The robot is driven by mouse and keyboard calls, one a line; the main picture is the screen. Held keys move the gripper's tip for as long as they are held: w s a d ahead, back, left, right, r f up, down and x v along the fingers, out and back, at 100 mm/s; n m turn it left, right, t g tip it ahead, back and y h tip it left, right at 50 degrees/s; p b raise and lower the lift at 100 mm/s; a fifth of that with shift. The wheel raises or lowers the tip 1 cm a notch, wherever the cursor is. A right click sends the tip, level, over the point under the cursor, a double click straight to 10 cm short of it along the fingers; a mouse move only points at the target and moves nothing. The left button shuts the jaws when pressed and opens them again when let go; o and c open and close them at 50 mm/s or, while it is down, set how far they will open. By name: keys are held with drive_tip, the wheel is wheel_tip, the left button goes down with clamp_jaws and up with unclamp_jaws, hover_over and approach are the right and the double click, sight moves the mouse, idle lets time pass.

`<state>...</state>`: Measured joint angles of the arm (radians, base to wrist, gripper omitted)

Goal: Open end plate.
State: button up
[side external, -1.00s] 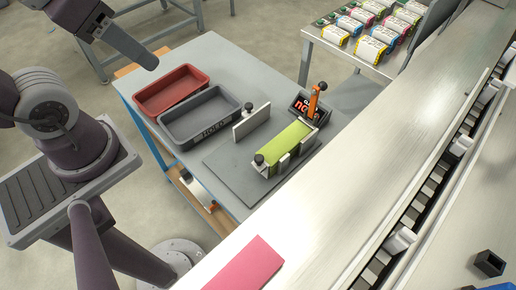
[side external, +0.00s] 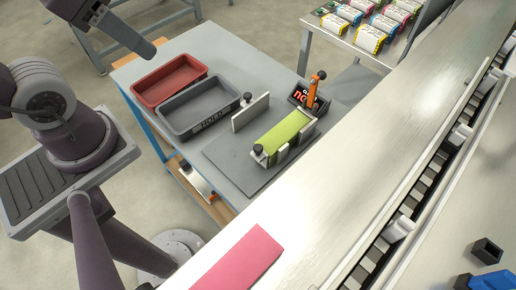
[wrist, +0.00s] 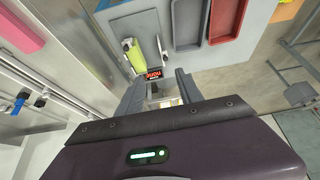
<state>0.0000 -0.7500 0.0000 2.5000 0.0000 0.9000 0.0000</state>
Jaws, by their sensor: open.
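A light upright plate (side external: 247,113) with a black knob stands on the grey base board (side external: 225,152), apart from the fixture. A lime-green packet (side external: 287,133) lies in the fixture between small pale side plates. A second black knob (side external: 258,149) sits on the plate at its near end, which looks closed against the packet. An orange handle (side external: 311,92) stands upright at the far end. The green packet also shows in the wrist view (wrist: 135,54). My gripper (wrist: 160,90) is open and empty in the wrist view, above and away from the fixture, its fingers spread wide.
A red bin (side external: 168,80) and a grey bin (side external: 199,106) stand left of the board. A black box with red lettering (side external: 299,98) is beside the handle. A long conveyor (side external: 390,130) bounds the right, with a pink sheet (side external: 238,257) on it. Wrapped packs lie on a back table.

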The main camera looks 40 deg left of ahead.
drive_tip(key=m+g+y, duration=0.3)
drive_tip(key=m+g, duration=0.6)
hover_over(258, 148)
drive_tip(key=w+d, duration=0.2)
drive_tip(key=w, duration=0.1)
wheel_tip(258, 148, down, 22)
drive_tip(key=x, duration=0.5)
drive_tip(key=shift+s+f, duration=0.3)
drive_tip(key=shift+s+a+f, duration=0.1)
drive_tip(key=shift+s+f, duration=0.05)
drive_tip(key=shift+f, duration=0.4)
clamp_jaws()
drive_tip(key=shift+r, duration=0.1)
